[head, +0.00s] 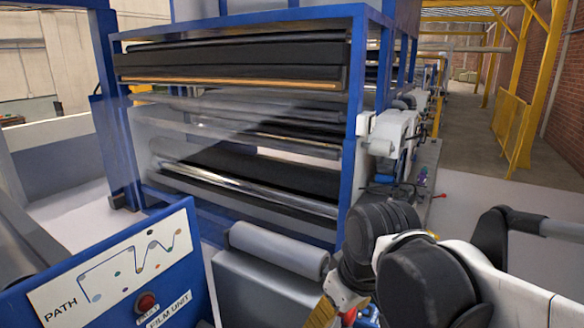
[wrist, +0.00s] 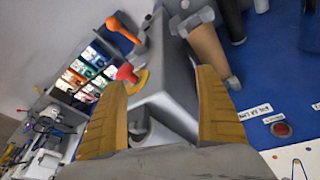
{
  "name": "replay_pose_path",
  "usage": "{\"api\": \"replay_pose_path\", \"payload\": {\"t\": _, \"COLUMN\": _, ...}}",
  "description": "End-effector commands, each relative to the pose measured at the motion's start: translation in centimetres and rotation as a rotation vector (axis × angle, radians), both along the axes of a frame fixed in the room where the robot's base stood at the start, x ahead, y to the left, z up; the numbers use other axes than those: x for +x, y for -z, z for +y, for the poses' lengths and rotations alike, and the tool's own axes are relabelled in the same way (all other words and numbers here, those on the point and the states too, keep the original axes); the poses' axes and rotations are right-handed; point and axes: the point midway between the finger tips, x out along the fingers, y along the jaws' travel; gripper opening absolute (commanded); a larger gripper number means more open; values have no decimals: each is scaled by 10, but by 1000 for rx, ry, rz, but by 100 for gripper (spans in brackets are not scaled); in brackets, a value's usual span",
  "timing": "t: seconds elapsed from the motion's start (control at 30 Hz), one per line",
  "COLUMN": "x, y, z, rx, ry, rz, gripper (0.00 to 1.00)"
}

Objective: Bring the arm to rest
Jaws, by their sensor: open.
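My arm reaches in from the lower right of the head view, with white links and dark joints. My gripper shows in the wrist view (wrist: 163,78) with its two yellow-brown fingers spread apart and nothing held between them. In the head view only a yellowish part of the gripper (head: 322,314) shows at the bottom edge; the rest is hidden by my arm or cut off. It is in front of the film machine, close to the grey roller (head: 280,250) on its grey housing (head: 255,290).
The blue-framed film machine (head: 358,120) with black rollers and clear film fills the centre. A blue panel (head: 180,275) with a red button (head: 147,302) stands lower left. In the wrist view are a bin rack (wrist: 85,70), an orange handle (wrist: 122,30) and a brown cylinder (wrist: 208,48). An aisle (head: 455,145) opens at right.

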Motion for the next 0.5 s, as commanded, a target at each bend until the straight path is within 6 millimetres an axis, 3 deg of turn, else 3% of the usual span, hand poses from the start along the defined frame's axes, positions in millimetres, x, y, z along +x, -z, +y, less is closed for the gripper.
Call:
{"api": "replay_pose_path", "payload": {"t": 0.03, "x": -8, "y": 42, "z": -14, "rx": 12, "ry": 57, "rz": -23, "gripper": 84}}
{"api": "replay_pose_path", "payload": {"t": 0.1, "x": -17, "y": 72, "z": -30, "rx": 31, "ry": 135, "rz": -60, "gripper": 84}}
{"api": "replay_pose_path", "payload": {"t": 0.3, "x": -42, "y": 157, "z": -72, "rx": 90, "ry": 351, "rz": -162, "gripper": 84}}
{"api": "replay_pose_path", "payload": {"t": 0.5, "x": -60, "y": 220, "z": -99, "rx": 136, "ry": 507, "rz": -243, "gripper": 84}}
